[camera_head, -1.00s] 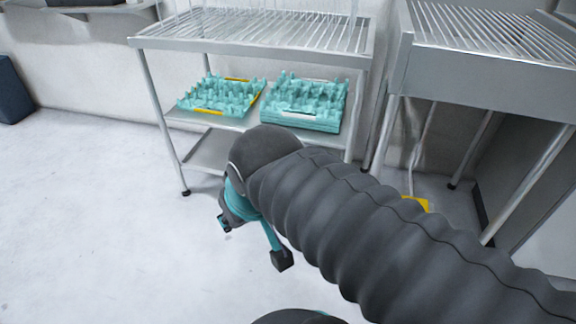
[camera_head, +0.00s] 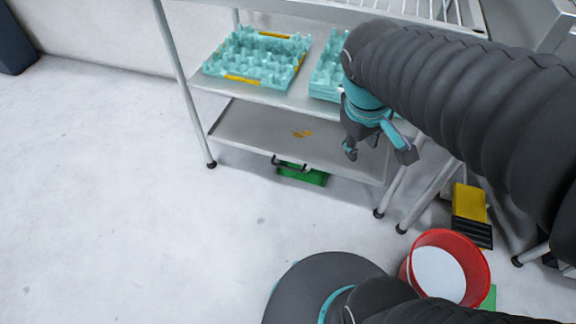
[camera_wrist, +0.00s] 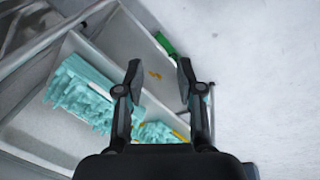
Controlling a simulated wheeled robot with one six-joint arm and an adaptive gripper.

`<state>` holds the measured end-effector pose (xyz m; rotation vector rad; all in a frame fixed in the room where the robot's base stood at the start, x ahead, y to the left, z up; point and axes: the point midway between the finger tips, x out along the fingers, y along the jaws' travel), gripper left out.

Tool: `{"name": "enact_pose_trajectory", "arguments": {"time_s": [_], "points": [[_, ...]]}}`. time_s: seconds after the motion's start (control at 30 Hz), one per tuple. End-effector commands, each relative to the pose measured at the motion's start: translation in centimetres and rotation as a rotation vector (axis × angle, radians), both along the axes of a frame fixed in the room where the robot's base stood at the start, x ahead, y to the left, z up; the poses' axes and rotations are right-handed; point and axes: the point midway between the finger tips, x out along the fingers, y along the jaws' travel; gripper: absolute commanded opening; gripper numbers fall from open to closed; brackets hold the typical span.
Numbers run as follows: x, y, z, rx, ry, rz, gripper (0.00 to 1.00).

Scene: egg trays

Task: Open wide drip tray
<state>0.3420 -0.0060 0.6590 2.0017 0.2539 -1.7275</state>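The wide drip tray appears to be the flat metal tray (camera_head: 245,128) low in the metal rack, with a yellow-orange stain on it. The stained metal surface also shows in the wrist view (camera_wrist: 138,57), beyond my fingertips. I cannot tell whether it is pulled out at all. My gripper (camera_head: 380,155) is open and empty, to the right of the handle and apart from it in the picture. In the wrist view the two fingers (camera_wrist: 159,68) are spread with nothing between them.
Turquoise egg trays (camera_head: 262,58) sit on the shelf above. A green object (camera_head: 303,175) lies low under the rack front. A red bucket (camera_head: 471,262) and a yellow-and-black object (camera_head: 470,212) stand at right. The white floor at left is clear.

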Motion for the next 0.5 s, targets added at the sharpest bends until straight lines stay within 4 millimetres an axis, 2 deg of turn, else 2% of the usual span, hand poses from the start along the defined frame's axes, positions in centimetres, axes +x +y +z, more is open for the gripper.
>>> {"name": "enact_pose_trajectory", "arguments": {"time_s": [0.03, 0.27, 0.5], "points": [[0.9, 0.1, -1.0, -0.045, 0.057, 0.061, 0.37], [4.8, 0.5, -4.5, -0.257, 0.3, 0.367, 0.37], [9.0, 2.0, -8.8, -0.473, 0.56, 0.687, 0.37]]}}
